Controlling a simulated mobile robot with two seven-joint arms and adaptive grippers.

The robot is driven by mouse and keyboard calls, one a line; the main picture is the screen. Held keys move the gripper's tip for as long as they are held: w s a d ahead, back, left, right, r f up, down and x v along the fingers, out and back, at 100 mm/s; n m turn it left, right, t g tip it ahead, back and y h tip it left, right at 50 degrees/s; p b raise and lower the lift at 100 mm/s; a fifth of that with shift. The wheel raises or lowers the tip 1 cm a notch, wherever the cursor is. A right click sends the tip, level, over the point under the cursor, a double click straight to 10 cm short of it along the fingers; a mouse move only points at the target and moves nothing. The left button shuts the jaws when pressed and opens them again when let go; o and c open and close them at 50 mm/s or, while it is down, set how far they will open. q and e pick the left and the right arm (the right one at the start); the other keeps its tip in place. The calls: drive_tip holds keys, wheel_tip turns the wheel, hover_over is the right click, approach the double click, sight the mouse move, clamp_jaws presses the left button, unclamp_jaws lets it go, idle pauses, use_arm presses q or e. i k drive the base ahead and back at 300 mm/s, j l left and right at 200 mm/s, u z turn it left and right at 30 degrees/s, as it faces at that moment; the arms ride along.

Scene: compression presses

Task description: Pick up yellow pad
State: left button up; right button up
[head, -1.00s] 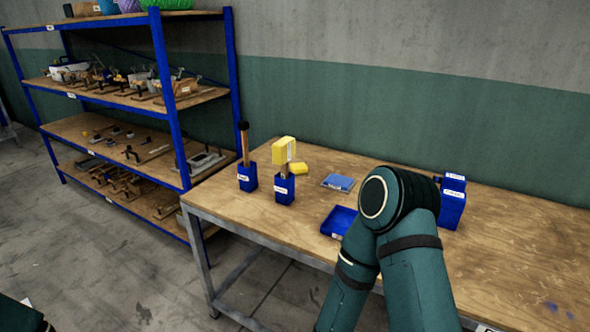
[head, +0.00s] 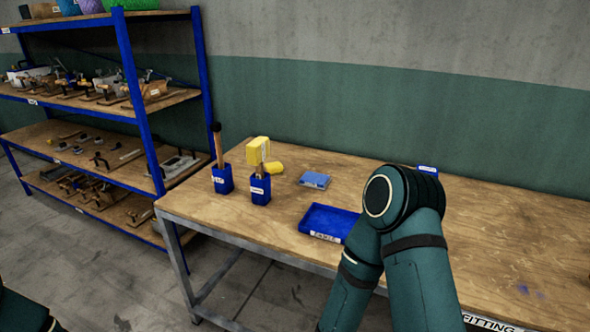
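A yellow block-like piece (head: 258,150) with a lighter side face stands up above a small blue holder (head: 260,190) at the left part of the workbench. A smaller rounded yellow piece (head: 275,168) lies on the bench just behind and right of it. I cannot tell which of the two is the yellow pad. My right arm is bent in front of the bench, and its gripper does not show. Only a dark bit of my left arm shows at the bottom left corner, and its gripper is out of view.
The wooden workbench (head: 470,230) has a blue holder with a wooden-handled tool (head: 217,150), a flat blue piece (head: 314,180) and a blue tray (head: 328,221). A blue shelf rack (head: 135,100) stands left. My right arm mostly hides a blue bin (head: 428,169). The bench's right side is mostly clear.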

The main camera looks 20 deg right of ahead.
sight(275, 168)
drive_tip(key=i+j+z, duration=0.5)
drive_tip(key=j+z, duration=0.2)
drive_tip(key=i+j, duration=0.2)
drive_tip(key=j, duration=0.15)
drive_tip(key=i+j+z, duration=0.1)
drive_tip(key=j, duration=0.25)
drive_tip(key=i+j, duration=0.2)
drive_tip(key=j, duration=0.15)
drive_tip(key=i+j+z, duration=0.15)
drive_tip(key=j, duration=0.2)
drive_tip(key=i+j, duration=0.15)
drive_tip(key=j, duration=0.25)
